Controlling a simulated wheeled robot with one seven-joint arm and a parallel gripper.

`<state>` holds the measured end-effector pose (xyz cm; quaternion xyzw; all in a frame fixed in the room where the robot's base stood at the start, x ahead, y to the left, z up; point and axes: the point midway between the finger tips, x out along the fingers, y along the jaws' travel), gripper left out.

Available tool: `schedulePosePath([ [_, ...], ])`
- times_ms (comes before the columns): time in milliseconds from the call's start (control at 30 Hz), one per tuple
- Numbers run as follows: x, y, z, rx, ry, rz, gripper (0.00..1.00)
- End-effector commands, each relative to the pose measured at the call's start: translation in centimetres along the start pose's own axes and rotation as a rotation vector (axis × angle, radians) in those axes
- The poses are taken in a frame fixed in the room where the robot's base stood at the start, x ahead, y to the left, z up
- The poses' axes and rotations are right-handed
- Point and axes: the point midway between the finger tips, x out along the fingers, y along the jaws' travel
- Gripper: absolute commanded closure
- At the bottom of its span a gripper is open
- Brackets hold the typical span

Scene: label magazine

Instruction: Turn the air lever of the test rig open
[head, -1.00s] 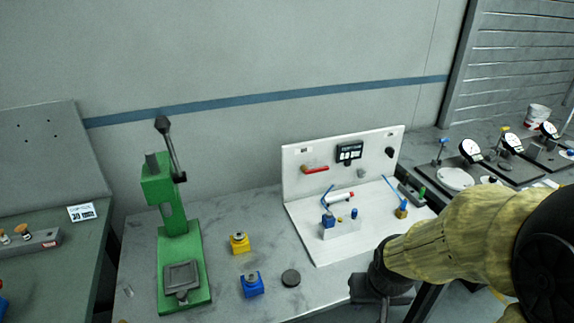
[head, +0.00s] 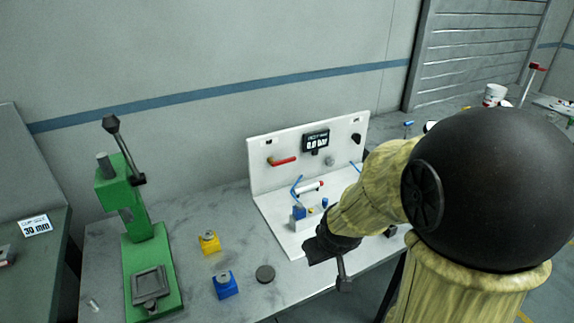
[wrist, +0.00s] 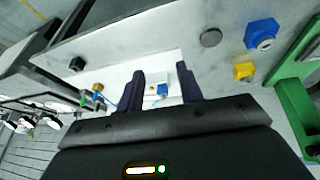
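The test rig is a white L-shaped board (head: 262,180) on the grey bench. Its red lever (head: 284,160) lies nearly level on the upright panel, left of a dark display (head: 316,141) that seems to read 0.0 bar. On its base are a blue-topped white block (head: 299,212), a blue tube and a white cylinder with a red end (head: 310,188). My gripper (head: 343,284) is at the bench's front edge, before the rig and apart from it. In the wrist view my gripper (wrist: 162,80) is open and empty, with the rig base (wrist: 120,75) beyond; the lever does not show there.
A green press (head: 150,240) stands on the left of the bench. A yellow block (head: 209,242), a blue block (head: 225,285) and a dark disc (head: 265,274) lie between press and rig. A white bucket (head: 494,95) stands far right.

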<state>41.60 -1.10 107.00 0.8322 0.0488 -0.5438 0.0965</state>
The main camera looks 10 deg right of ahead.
Motion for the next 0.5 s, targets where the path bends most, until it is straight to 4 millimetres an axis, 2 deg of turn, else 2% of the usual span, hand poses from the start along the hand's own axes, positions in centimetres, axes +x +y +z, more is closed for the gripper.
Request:
schedulePosePath([
  [33,2.4,1.0,-1.6,-0.070,0.060,0.023,0.64],
  [200,7.6,4.6,-9.2,-0.405,0.317,0.142,0.64],
  [400,12.3,7.4,-16.8,-0.802,0.608,0.338,0.64],
  [500,14.3,8.2,-19.6,-0.989,0.746,0.456,0.64],
])
